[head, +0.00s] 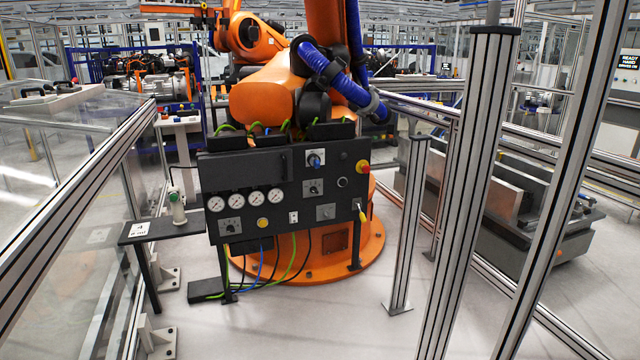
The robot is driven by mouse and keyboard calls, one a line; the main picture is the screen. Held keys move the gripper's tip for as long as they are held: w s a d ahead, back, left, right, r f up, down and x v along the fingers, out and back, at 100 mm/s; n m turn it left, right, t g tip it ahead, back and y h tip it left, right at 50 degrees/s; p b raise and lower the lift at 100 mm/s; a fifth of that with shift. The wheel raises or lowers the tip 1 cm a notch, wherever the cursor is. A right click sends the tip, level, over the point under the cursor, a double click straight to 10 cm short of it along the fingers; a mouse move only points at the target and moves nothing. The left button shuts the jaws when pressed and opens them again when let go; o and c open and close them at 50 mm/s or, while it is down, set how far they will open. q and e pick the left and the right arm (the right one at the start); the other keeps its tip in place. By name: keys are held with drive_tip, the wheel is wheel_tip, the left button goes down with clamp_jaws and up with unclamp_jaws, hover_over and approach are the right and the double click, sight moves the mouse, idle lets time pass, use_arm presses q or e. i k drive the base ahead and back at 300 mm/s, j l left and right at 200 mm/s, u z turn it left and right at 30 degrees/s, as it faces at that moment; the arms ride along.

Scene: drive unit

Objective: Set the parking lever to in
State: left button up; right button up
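A dark control panel (268,217) stands in front of the orange robot's base. It carries several round white gauges, a blue knob (315,159) on a light plate, black rotary knobs on grey plates (313,188), a yellow button (262,223) and a red knob on yellow (363,167). A small yellow-handled part (364,214) sticks out at the panel's lower right edge. No part is clearly readable as the parking lever, and its setting cannot be told at this distance. Neither of my grippers is in view.
A small dark shelf (150,231) at the panel's left holds a white and green object (178,208). Metal posts (462,200) stand at the right, and a clear-walled fence (70,190) is at the left. Grey floor (300,315) is open in front of the panel.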

sight(363, 218)
drive_tip(key=i, duration=1.8)
drive_tip(key=l+z, duration=0.05)
drive_tip(key=l, duration=0.05)
